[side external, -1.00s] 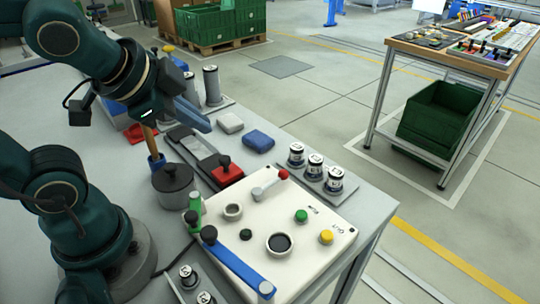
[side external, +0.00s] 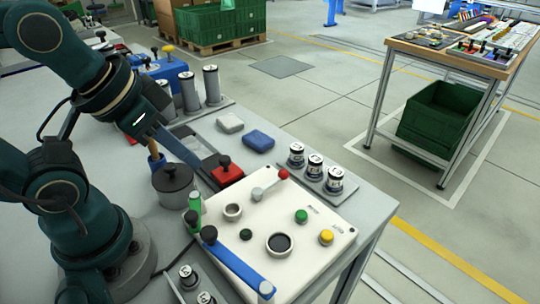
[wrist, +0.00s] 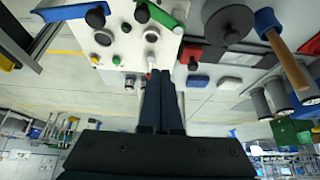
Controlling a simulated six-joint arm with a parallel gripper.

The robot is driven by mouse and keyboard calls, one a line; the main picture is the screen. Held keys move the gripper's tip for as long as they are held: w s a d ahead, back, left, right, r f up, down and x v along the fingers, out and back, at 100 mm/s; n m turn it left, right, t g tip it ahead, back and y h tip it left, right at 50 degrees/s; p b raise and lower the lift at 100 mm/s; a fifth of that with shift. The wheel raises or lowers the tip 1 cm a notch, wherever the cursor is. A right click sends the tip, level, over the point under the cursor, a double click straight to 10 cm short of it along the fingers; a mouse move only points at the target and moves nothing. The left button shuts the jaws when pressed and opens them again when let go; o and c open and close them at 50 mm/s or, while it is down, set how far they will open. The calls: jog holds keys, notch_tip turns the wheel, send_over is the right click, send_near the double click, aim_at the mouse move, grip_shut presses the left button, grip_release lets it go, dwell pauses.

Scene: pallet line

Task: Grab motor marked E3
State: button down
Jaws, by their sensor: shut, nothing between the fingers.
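Three small silver motors with dark and white labelled tops stand on a grey tray at the right of the bench: one (side external: 296,155), another (side external: 314,165) and a third (side external: 334,180). More similar motors (side external: 188,275) stand on a tray at the front edge. The markings are too small to read, so I cannot tell which is E3. My gripper (side external: 205,163) is shut and empty, its long fingers angled down to the right above the bench's middle, apart from the motors. The wrist view shows the closed fingers (wrist: 160,76), with a motor (wrist: 130,82) to their left.
A white control panel (side external: 318,232) with knobs and a lever stands in front of the right tray. A dark lidded pot (side external: 174,188), a red block (side external: 227,175), a blue block (side external: 258,141) and tall grey cylinders (side external: 211,86) are nearby.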

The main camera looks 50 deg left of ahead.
jog(key=c, duration=0.7)
grip_release()
jog(key=shift+c, duration=0.2)
jog(key=shift+a, duration=0.1)
